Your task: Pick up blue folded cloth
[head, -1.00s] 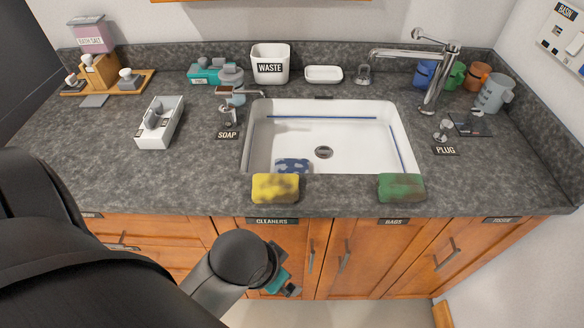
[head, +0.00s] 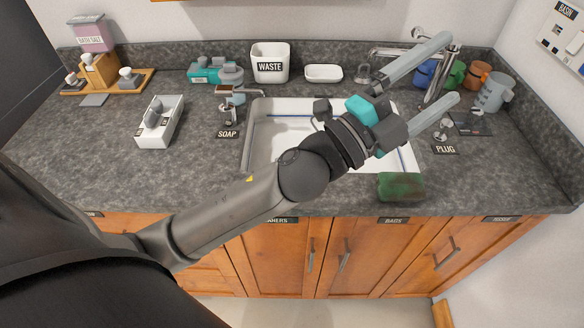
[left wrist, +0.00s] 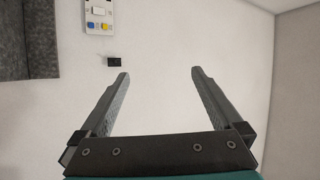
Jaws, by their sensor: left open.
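The blue folded cloth is not visible now; my left forearm crosses in front of the sink (head: 253,128), where the blue patterned cloth lay at the near left of the basin a second ago. My left gripper (head: 452,68) is open and empty, above the right side of the sink and close to the tap. Its two grey fingers point to the upper right and stand wide apart. In the left wrist view the open fingers (left wrist: 160,73) face a pale wall with nothing between them. My right gripper is not in view.
A green sponge (head: 401,187) sits at the sink's front right edge. The chrome tap (head: 440,88) is partly behind my fingers, with several mugs (head: 494,94) to its right. A waste bin (head: 270,63) stands behind the sink. The left counter has free room.

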